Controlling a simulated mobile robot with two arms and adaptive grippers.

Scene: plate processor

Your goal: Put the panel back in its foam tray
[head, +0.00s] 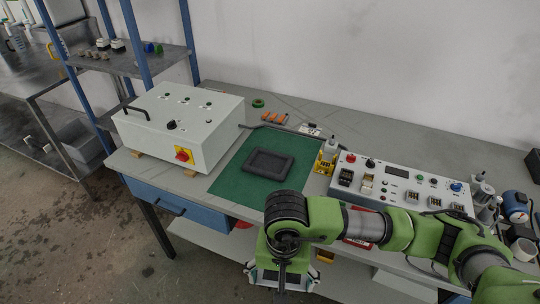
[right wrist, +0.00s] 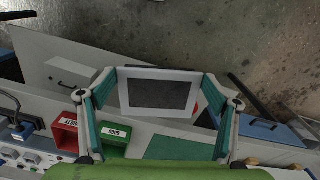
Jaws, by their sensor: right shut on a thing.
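The panel (right wrist: 158,93), a white frame around a dark grey face, is between the fingers of my right gripper (right wrist: 162,85) in the right wrist view. The gripper is shut on its two sides. In the head view my right gripper (head: 283,277) hangs in front of the bench's front edge, apart from the tray; the panel there is mostly hidden or too small to make out. The foam tray (head: 254,174), dark grey with a rectangular recess, lies on the green mat (head: 229,184) on the bench. Its recess looks empty. My left gripper is not in view.
A white control box (head: 197,128) with a red switch stands left of the mat, and a white instrument panel (head: 398,179) to its right. A red bin (right wrist: 65,132) and a green bin (right wrist: 113,137) show in the right wrist view. The mat around the tray is clear.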

